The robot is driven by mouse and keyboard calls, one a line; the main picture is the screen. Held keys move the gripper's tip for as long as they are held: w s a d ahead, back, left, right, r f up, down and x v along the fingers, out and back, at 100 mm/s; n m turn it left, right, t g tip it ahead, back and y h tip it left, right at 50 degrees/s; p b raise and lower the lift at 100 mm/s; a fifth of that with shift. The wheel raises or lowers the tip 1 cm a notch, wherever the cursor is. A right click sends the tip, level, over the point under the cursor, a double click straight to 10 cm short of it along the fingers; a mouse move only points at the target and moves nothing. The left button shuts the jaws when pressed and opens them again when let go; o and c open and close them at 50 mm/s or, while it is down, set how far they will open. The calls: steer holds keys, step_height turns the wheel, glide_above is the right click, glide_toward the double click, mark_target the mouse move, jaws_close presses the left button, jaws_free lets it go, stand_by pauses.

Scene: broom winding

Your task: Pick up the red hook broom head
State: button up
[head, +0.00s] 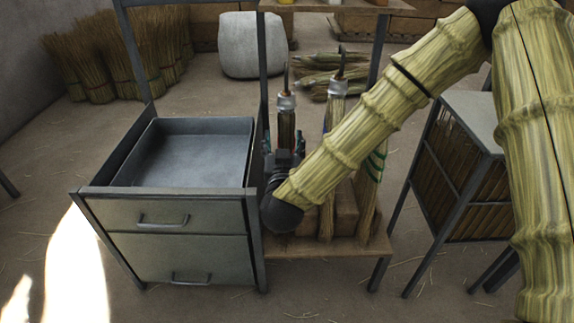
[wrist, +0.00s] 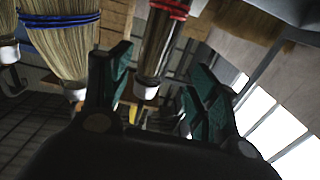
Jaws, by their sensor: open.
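The red hook broom head, with dark bristles and a red band, shows in the wrist view (wrist: 162,38) with its pale collar down between my fingers. In the head view the broom head (head: 287,128) with a white collar and dark hook stands upright just behind my gripper (head: 284,148). My gripper is open in the wrist view (wrist: 163,88), one finger on each side of the collar in the picture. I cannot tell whether they touch it. My arm hides the lower part of the broom head in the head view.
Another white-collared broom head (head: 337,88) stands right of the first in the head view.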

mark_target(287, 124)
steer(key=w, duration=0.5)
steer(key=shift+d+b, duration=0.1)
steer(key=shift+b, duration=0.3)
steer(key=w, duration=0.2)
steer(key=w+b, duration=0.1)
steer(key=w, duration=0.1)
steer(key=shift+w+d+b, duration=0.1)
steer(key=shift+d+b, duration=0.2)
steer(key=shift+d, duration=0.1)
steer(key=shift+w, duration=0.5)
steer(key=shift+c, duration=0.4)
steer(key=shift+r, duration=0.1)
jaws_close()
